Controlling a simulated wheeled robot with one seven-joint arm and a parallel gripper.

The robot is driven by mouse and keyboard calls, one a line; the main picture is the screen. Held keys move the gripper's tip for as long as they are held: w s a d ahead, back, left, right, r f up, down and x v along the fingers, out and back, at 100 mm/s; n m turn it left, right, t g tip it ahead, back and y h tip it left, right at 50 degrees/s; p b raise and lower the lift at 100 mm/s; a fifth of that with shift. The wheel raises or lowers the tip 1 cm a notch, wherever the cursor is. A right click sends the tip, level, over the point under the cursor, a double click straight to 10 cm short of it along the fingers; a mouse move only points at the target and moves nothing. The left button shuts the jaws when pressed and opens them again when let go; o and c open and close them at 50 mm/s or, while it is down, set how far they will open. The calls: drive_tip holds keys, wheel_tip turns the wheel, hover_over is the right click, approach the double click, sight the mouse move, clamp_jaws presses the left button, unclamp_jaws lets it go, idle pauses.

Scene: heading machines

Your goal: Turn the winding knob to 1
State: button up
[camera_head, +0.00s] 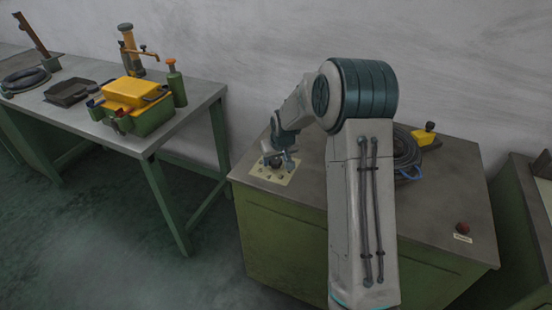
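A pale label plate (258,171) with dark markings lies on the top of the green cabinet (310,194), near its left corner. A small dark knob (276,163) appears to sit on this plate, mostly hidden by my gripper. My gripper (279,163) points down right over the plate, at or very near the knob. The knob's pointer and the number it faces are too small and covered to read. I cannot tell whether the fingers are apart or closed on the knob.
A red button (463,228) with a small label sits at the cabinet's right front. A coiled dark cable (407,150) and a yellow-topped item (424,135) lie behind my arm. A metal table (95,115) at the left holds a yellow-green toolbox (130,95). A gap separates table and cabinet.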

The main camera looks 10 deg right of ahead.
drive_tip(key=c, duration=0.7)
drive_tip(key=shift+f+m+b, duration=0.1)
drive_tip(key=shift+m+b, duration=0.2)
drive_tip(key=shift+b, duration=0.2)
drive_tip(key=shift+a+f+m+h+b, duration=0.15)
drive_tip(key=shift+m+h+b, duration=0.15)
drive_tip(key=shift+m+b, duration=0.3)
drive_tip(key=shift+a+m+h+b, duration=0.1)
drive_tip(key=shift+m+h+b, duration=0.3)
drive_tip(key=shift+m+b, duration=0.65)
drive_tip(key=shift+r+m+g+h+b, duration=0.15)
drive_tip(key=shift+m+h+b, duration=0.3)
drive_tip(key=shift+m, duration=0.8)
drive_tip(key=shift+r+m+g+h+b, duration=0.1)
drive_tip(key=shift+m+g+h+b, duration=0.25)
drive_tip(key=shift+m, duration=0.85)
